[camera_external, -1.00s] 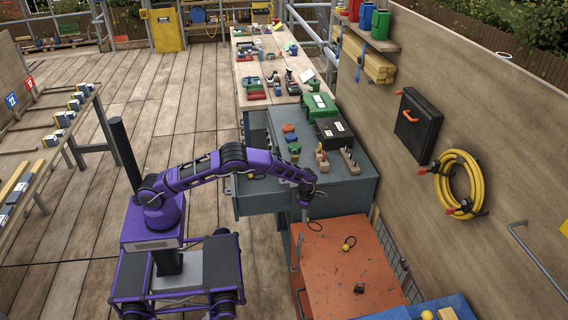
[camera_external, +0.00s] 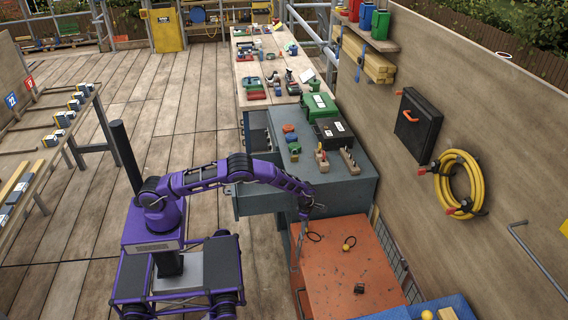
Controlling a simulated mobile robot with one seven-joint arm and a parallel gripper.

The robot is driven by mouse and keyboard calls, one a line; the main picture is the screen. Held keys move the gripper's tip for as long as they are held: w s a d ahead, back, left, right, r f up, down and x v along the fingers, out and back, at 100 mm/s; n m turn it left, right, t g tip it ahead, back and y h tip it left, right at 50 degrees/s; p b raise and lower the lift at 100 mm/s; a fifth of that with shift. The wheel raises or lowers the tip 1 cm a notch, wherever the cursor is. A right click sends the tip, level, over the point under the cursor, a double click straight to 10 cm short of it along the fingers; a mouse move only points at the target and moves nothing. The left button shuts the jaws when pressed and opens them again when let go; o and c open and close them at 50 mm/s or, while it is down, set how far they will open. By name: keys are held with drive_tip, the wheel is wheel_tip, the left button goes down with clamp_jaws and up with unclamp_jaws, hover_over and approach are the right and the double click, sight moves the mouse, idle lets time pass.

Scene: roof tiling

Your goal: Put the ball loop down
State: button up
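My gripper (camera_external: 304,216) points down at the left back edge of the orange table (camera_external: 345,280). A thin dark loop (camera_external: 314,237) shows just below and right of my fingers and has moved along with them, so my gripper appears shut on this ball loop. Its ball is not clearly visible. Whether the loop touches the table top is too small to tell. Another ball loop with a yellow ball (camera_external: 346,246) lies on the orange table to the right.
A small dark object (camera_external: 359,288) lies near the front of the orange table. The grey workbench (camera_external: 345,195) behind carries a green case (camera_external: 319,104), a black case (camera_external: 333,131) and wooden blocks with tools. A yellow hose (camera_external: 475,180) hangs on the right wall. The table's middle is mostly clear.

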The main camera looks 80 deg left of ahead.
drive_tip(key=shift+o, duration=0.6)
drive_tip(key=shift+r, duration=0.3)
wheel_tip(320, 180, up, 12)
drive_tip(key=p, duration=0.2)
drive_tip(key=shift+s+f, duration=0.1)
